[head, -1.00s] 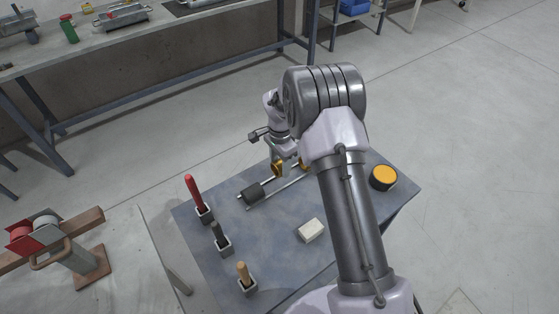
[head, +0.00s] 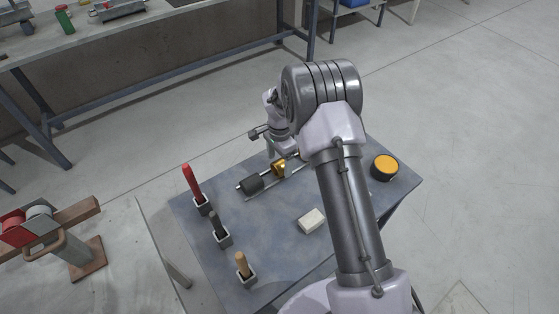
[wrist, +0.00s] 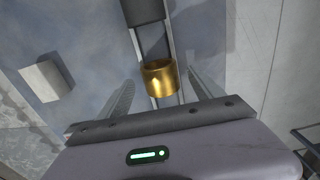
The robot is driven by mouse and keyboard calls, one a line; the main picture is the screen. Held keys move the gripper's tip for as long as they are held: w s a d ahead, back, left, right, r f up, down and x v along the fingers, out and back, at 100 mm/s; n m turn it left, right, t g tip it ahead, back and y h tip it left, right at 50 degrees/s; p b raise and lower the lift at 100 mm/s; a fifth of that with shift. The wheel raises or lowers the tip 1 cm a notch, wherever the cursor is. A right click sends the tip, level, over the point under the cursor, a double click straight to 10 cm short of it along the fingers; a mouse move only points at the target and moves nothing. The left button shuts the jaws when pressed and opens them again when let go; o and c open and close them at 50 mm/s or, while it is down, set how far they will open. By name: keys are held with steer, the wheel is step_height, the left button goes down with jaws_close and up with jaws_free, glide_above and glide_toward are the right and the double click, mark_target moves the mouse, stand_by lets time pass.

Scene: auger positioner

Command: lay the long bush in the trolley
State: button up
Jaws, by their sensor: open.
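A short, wide gold ring-shaped bush (wrist: 160,78) sits on a pair of thin parallel rails in the wrist view. It also shows in the head view (head: 279,169), just below my wrist. My gripper (wrist: 162,84) is open, with one finger on each side of the bush and a gap to both. I cannot tell which part is the trolley, or whether this gold piece is the long bush. My arm hides part of the rails.
The blue-grey table (head: 265,225) also holds a pale block (head: 311,220), an orange-topped round piece (head: 384,167), and red (head: 191,180), dark (head: 217,223) and tan (head: 242,263) handles in small holders. A bench with a red reel (head: 16,229) stands at left.

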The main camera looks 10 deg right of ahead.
step_height(320, 180, up, 18)
steer(key=p, duration=0.6)
steer(key=shift+f, duration=0.25)
